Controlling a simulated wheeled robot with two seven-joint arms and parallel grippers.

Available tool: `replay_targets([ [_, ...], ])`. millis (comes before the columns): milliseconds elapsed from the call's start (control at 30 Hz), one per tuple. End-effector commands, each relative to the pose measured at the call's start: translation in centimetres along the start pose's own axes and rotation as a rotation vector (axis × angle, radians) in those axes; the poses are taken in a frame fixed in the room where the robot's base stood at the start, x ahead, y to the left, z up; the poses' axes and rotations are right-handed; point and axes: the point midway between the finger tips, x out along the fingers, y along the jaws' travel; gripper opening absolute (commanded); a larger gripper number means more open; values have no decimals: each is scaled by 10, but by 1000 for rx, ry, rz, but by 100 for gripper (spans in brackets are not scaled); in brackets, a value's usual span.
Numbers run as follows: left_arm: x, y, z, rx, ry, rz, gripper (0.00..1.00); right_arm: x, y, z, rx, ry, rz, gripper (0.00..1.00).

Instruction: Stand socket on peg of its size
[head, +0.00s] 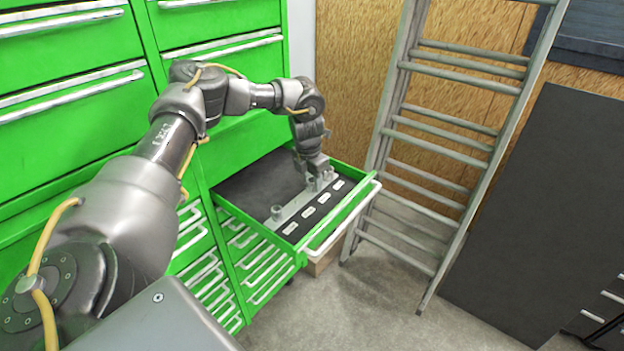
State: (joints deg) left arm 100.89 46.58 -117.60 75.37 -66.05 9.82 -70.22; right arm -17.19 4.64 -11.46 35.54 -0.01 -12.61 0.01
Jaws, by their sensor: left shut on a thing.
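A grey rail (294,208) lies in an open green drawer (262,222), beside a dark strip with several white labels. A small grey cylinder (277,212) stands upright at the rail's near left end. Another grey cylinder (310,184) stands near its far right end, close to my gripper. I cannot tell from here which are bare pegs and which are sockets. My left gripper (319,174) points down over the far right end of the rail, shut on a small grey piece that looks like a socket. The fingers mostly hide it, and I cannot tell whether it touches a peg. My right gripper is out of view.
The drawer's dark floor (255,184) is bare behind the rail. Green cabinets with shut drawers rise behind and left. A metal ladder (448,144) leans right of the drawer, and a dark panel (545,210) stands farther right. The concrete floor (390,300) in front is clear.

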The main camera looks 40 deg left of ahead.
Motion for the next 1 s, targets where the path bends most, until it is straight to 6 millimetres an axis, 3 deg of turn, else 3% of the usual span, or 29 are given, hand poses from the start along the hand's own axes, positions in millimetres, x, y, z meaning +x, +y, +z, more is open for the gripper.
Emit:
replay_targets([
  [100, 4, 0, 0, 0, 0, 0, 4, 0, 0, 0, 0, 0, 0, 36],
  [133, 3, 0, 0, 0, 0, 0, 37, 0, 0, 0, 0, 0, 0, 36],
  [267, 3, 0, 0, 0, 0, 0, 54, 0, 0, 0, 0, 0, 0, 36],
  [667, -5, 0, 1, 0, -2, 0, 55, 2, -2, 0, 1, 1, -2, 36],
  [1000, -72, 0, 2, 0, -6, 0, 55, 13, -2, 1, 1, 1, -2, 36],
])
